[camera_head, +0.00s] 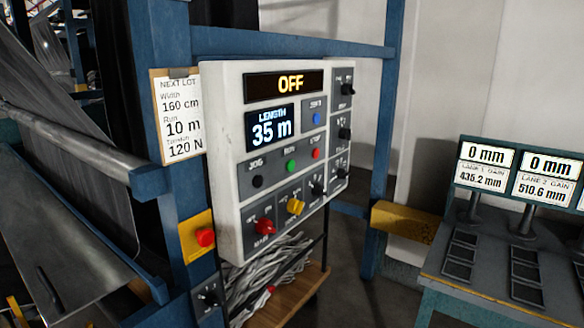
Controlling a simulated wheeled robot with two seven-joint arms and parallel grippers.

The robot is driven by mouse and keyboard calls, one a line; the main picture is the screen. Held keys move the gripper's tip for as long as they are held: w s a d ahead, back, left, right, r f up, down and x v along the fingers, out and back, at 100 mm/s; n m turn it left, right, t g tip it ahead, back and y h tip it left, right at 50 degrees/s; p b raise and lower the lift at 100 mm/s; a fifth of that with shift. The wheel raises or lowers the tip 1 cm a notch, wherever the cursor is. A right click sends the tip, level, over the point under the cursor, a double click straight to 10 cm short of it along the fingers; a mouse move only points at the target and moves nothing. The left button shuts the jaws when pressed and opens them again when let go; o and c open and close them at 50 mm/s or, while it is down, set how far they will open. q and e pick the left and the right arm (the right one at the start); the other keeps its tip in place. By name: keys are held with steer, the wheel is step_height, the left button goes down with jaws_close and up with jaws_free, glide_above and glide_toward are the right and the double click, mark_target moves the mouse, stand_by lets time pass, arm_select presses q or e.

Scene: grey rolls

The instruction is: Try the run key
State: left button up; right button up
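The run key (291,166) is a small green button under a "RUN" label on the white control panel (228,120). A black jog key (257,181) is to its left and a red stop key (316,153) to its right. The top display (290,84) reads "OFF" in orange. The length display (272,128) reads "35 m". A red main knob (265,227) and a yellow knob (295,206) are lower on the panel. Neither of my grippers shows in the head view.
A lot card (181,117) reads width 160 cm, run 10 m, tension 120 N. A red button on a yellow box (197,236) sits below it. Blue posts frame the panel. Grey rollers (70,145) are at left. A bench (500,290) with gauge displays is at right.

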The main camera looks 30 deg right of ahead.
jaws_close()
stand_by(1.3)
